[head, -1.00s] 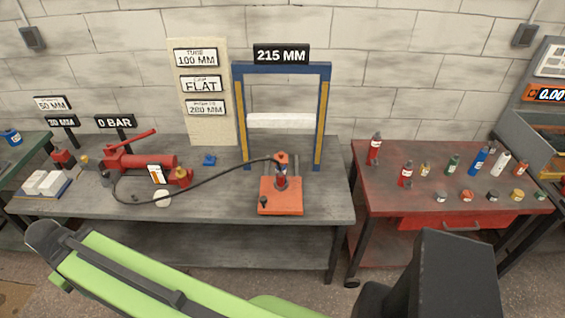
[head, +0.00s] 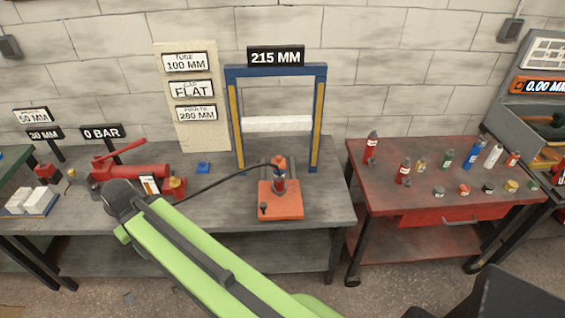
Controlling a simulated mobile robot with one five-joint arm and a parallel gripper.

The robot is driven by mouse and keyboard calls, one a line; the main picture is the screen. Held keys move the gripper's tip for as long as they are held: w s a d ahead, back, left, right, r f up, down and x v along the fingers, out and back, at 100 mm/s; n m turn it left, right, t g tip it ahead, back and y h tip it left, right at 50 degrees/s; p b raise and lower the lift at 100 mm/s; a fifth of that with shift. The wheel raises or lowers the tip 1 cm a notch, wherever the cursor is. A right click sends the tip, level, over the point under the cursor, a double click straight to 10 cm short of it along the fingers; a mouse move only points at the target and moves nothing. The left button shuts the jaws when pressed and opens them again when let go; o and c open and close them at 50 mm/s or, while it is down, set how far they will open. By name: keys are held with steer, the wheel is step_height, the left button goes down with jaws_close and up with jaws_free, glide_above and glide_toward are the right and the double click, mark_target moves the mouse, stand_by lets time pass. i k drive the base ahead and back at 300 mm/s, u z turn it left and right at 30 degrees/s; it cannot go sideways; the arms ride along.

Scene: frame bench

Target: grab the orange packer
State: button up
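A small round orange piece (head: 464,190), which looks like the orange packer, lies on the red-topped table in the head view. It is in the front row of small round pieces, between a grey one (head: 438,191) and a dark one (head: 488,187). Nothing covers it. My gripper cannot be made out in the head view; only green and dark links of my arm show, well to the left and below the orange piece.
Several bottles, including a blue one (head: 474,153), stand behind the pieces on the red table (head: 405,211). Left of it, a grey bench (head: 335,212) carries a blue press frame (head: 233,120), an orange base block (head: 281,208) and a red pump (head: 130,172). A gap separates the tables.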

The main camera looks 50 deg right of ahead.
mark_target(278, 160)
steer(key=i, duration=0.95)
steer(key=u, duration=0.05)
